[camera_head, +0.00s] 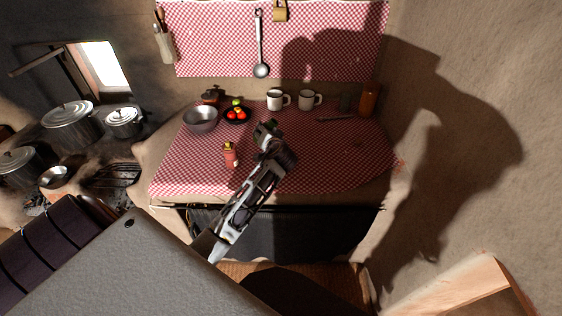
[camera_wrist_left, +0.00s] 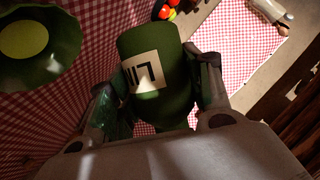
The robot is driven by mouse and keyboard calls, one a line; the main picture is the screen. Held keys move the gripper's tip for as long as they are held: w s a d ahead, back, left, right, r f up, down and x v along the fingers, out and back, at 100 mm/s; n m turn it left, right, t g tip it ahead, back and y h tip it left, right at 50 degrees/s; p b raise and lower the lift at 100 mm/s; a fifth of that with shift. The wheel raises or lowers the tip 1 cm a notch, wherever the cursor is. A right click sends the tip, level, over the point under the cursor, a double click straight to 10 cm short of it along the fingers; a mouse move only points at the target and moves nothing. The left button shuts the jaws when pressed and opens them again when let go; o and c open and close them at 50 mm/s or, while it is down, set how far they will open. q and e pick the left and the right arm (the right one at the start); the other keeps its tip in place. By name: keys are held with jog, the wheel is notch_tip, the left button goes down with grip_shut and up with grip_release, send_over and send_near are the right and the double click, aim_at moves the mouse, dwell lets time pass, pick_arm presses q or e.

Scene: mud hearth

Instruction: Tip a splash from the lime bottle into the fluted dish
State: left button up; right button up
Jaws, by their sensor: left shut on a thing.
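My left gripper (camera_head: 273,143) is over the red-checked counter cloth, its fingers on a green bottle. In the left wrist view the gripper (camera_wrist_left: 160,105) has a finger on each side of the green lime bottle (camera_wrist_left: 177,94), which bears a pale label with dark letters, partly cut off. In the head view only a small green part (camera_head: 262,129) shows at the fingertips. A green dish (camera_wrist_left: 66,62) with a yellow-green round middle is at the upper left of the wrist view, apart from the bottle. I cannot pick out the dish in the head view. My right gripper is not in view.
Behind are a metal bowl (camera_head: 200,118), a dark plate of tomatoes (camera_head: 237,117), two white mugs (camera_head: 276,100) and an amber bottle (camera_head: 369,99). The cloth's right part is mostly clear.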

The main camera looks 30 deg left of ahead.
pick_arm(q)
jog(key=shift+r+n+t+h, duration=0.35)
jog(key=shift+n+h, duration=0.35)
jog(key=shift+n, duration=0.4)
jog(key=shift+r+n+t+h+p, duration=0.35)
jog(key=shift+r+n+h+p, duration=0.3)
jog(key=shift+r+n, duration=0.25)
jog(key=shift+r+n+h, duration=0.15)
jog(key=shift+n+h, duration=0.1)
jog(key=shift+n, duration=0.15)
